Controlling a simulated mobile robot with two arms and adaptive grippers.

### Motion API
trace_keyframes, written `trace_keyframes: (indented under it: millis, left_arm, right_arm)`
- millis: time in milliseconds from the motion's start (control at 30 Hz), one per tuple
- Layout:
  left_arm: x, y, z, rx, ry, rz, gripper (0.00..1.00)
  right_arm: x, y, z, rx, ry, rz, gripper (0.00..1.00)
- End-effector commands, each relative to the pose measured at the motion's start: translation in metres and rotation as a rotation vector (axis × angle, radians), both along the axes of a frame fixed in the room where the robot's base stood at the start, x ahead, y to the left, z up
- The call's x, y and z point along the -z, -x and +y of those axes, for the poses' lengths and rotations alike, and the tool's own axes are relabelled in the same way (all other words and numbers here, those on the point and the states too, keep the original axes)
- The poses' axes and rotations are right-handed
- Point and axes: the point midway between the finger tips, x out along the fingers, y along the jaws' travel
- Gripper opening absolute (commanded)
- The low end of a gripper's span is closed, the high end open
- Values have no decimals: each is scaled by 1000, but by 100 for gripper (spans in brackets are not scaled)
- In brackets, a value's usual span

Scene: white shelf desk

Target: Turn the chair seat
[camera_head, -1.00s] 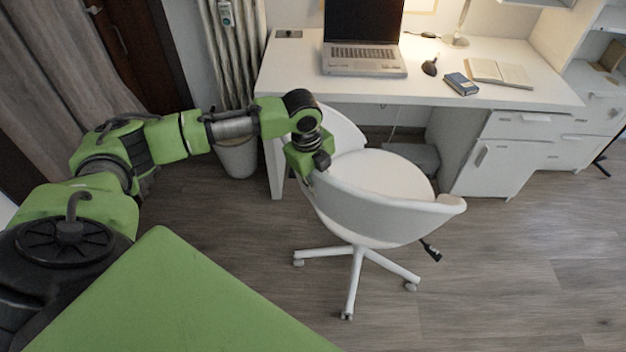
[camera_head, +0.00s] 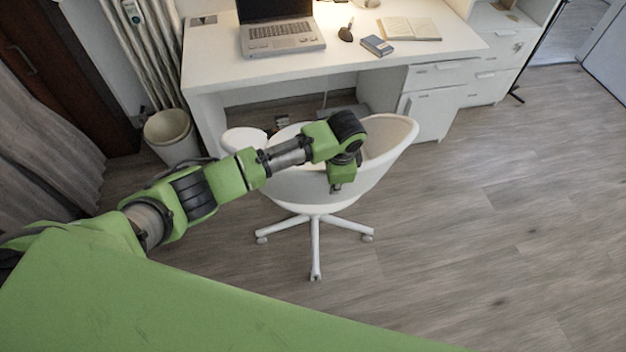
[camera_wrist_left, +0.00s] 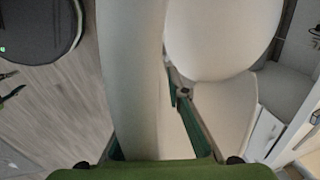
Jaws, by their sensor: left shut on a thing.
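The white swivel chair (camera_head: 300,188) stands in front of the desk, its curved backrest toward me and its open side toward the desk. Its star base with casters (camera_head: 315,225) is on the floor. My left gripper (camera_head: 340,186) is at the backrest, right of its middle, and my arm hides part of the seat. In the left wrist view, the gripper (camera_wrist_left: 150,135) is shut on the backrest (camera_wrist_left: 130,75), with a green finger on each side of it. The round white seat (camera_wrist_left: 220,40) shows there to the right. My right gripper is in neither view.
The white desk (camera_head: 225,75) carries a laptop (camera_head: 280,38), a blue box (camera_head: 377,46) and an open book (camera_head: 410,28). White drawers (camera_head: 435,75) stand close right of the chair. A bin (camera_head: 172,137) is at the left. The floor to the right (camera_head: 500,210) is clear.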

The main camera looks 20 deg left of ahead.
Motion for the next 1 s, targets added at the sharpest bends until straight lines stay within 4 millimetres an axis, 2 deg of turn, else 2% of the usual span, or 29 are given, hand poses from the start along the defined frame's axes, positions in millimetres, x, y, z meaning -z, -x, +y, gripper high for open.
trace_keyframes:
  millis: [33,100,300,733,767,800,1000]
  left_arm:
    - [2,0,-9,-19,6,8,0]
    - [2,-4,-15,-45,6,7,0]
    - [2,-9,-25,-86,7,8,0]
    - [2,-10,-27,-94,8,8,0]
    - [2,-10,-27,-94,8,8,20]
    - [2,-10,-27,-94,8,7,30]
    - [1,-11,-26,-94,5,4,32]
  right_arm:
    - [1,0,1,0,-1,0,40]
    - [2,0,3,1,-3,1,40]
    - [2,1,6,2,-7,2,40]
    - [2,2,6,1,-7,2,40]
    - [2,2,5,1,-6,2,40]
    - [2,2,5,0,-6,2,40]
    - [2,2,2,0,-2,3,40]
